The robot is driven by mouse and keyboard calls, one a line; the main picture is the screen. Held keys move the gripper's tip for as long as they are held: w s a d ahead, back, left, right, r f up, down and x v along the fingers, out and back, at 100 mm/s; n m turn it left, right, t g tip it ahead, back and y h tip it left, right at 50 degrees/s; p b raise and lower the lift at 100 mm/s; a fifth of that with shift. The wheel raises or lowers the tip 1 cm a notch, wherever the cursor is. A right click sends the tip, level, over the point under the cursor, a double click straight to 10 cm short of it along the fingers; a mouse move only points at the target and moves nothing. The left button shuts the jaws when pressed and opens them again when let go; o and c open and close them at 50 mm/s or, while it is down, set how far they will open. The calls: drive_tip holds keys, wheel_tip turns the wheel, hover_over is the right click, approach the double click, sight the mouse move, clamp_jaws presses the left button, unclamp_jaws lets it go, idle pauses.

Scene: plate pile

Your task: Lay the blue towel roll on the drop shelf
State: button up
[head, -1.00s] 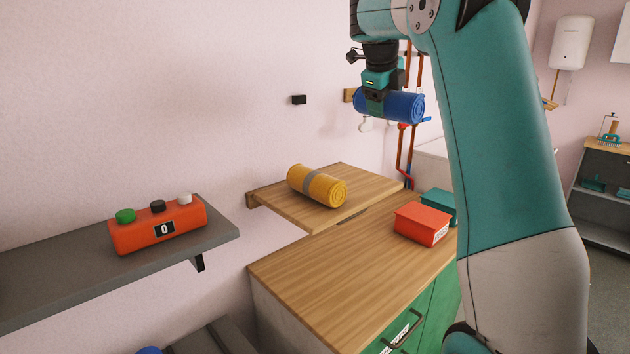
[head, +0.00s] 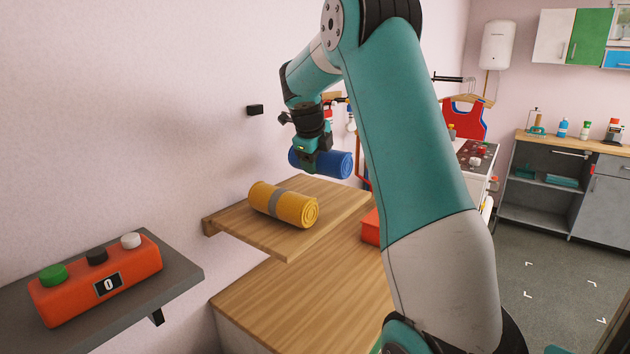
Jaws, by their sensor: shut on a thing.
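The blue towel roll (head: 335,164) is in my gripper (head: 312,160), which is shut around its middle. The roll lies roughly level, just above the far part of a wooden wall shelf (head: 340,201); I cannot tell whether it touches the shelf. The shelf is taken to be the drop shelf. A yellow towel roll (head: 266,201) with a grey band lies on the shelf's near part, in front of the blue roll. My arm hides part of the shelf's right surroundings.
A wooden counter (head: 290,305) is below the shelf. A red box (head: 371,228) on it is partly hidden by my arm. A grey shelf (head: 185,277) at left bears an orange button box (head: 75,293). Open floor (head: 545,270) is at right.

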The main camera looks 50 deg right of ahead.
drive_tip(key=shift+f+p, duration=0.55)
drive_tip(key=shift+f, duration=2.75)
drive_tip(key=o, duration=0.8)
drive_tip(key=shift+f, duration=0.1)
drive_tip(key=shift+r, duration=0.2)
drive_tip(key=b+v, duration=0.3)
drive_tip(key=v, duration=0.9)
drive_tip(key=a+f+n+t+y, duration=0.1)
drive_tip(key=a+f+n+y, duration=0.15)
drive_tip(key=a+n, duration=1.1)
drive_tip(key=s+a+f+n+g+y, duration=0.1)
drive_tip(key=s+a+n+y, duration=0.1)
drive_tip(key=s+a+n, duration=0.6)
drive_tip(key=s+a+f+n+g+y, duration=0.1)
drive_tip(key=s+a+f+n+y, duration=0.1)
drive_tip(key=s+a+n, duration=0.6)
drive_tip(key=s+a+f+n+g+y, duration=0.1)
drive_tip(key=s+a+n+y, duration=0.2)
drive_tip(key=s+a+n, duration=0.5)
drive_tip(key=shift+s+a+f+n, duration=0.1)
drive_tip(key=shift+s+a+n, duration=0.1)
drive_tip(key=shift+a+n, duration=0.8)
drive_tip(key=shift+s+a+f+n, duration=0.1)
drive_tip(key=shift+s+a+n, duration=0.1)
drive_tip(key=shift+a+n, duration=0.8)
